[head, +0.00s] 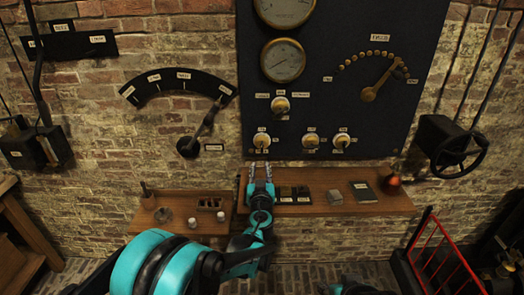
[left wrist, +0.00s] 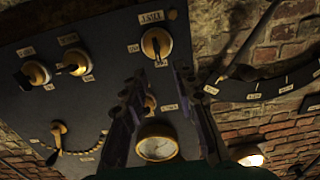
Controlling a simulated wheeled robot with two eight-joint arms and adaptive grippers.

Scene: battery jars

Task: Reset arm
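My left gripper (head: 260,170) reaches up from my teal arm in the head view, in front of the lower left part of the dark panel (head: 345,110). Its two fingers are apart with nothing between them. A brass knob (head: 261,140) on the panel sits just above the fingertips in the head view. In the left wrist view the open fingers (left wrist: 157,80) point at the panel, and a labelled brass knob (left wrist: 156,43) shows beyond them. The gripper appears apart from the knob.
A wooden shelf (head: 325,208) under the panel holds dark blocks (head: 294,193), a grey block (head: 334,196) and a dark book-like item (head: 363,191). A lower left shelf (head: 180,226) holds small items. A lever (head: 205,122) and a handwheel (head: 459,155) are on the wall.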

